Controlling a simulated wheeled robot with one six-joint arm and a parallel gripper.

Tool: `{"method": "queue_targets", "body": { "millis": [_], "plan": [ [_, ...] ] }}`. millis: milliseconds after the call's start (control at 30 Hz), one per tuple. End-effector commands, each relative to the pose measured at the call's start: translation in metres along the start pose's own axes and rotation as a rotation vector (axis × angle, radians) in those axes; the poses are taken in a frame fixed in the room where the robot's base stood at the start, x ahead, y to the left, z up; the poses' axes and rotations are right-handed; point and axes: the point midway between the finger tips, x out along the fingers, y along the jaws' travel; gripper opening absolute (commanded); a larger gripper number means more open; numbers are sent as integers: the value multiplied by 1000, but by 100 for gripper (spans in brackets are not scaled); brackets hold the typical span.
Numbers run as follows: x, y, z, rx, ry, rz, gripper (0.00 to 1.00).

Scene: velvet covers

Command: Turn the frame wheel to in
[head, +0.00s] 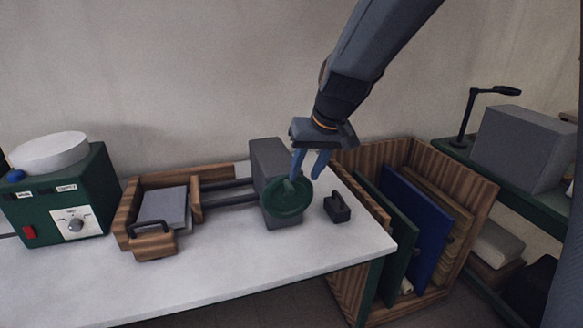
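The frame wheel looks like a green round dish-shaped wheel (287,203) on the front of a grey block (268,158) on the white table. Two dark rods (230,198) run left from the block to a wooden frame (197,199) holding a grey block. My gripper (307,178) comes down from above right, with its blue fingers at the upper right part of the wheel. The fingers show a gap between them. One finger overlaps the wheel in the picture; I cannot tell whether it touches the rim.
A small dark block with a handle (337,207) stands right of the wheel. A green machine with a dial (62,197) stands at the left. A wooden crate of boards (345,290) stands at the table's right edge. The white table front (200,280) is clear.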

Motion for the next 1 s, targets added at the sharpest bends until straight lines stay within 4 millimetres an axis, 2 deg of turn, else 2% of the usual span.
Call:
{"method": "queue_targets", "body": {
  "millis": [67, 167, 600, 800, 1000],
  "plan": [
    [-7, -9, -14, -14, 16, -12, 35],
    [-4, -13, -20, -21, 24, -18, 35],
    [54, -13, -21, -19, 23, -17, 35],
    [68, -13, -21, -19, 25, -17, 35],
    [70, -13, -21, -20, 26, -16, 35]
  ]
}}
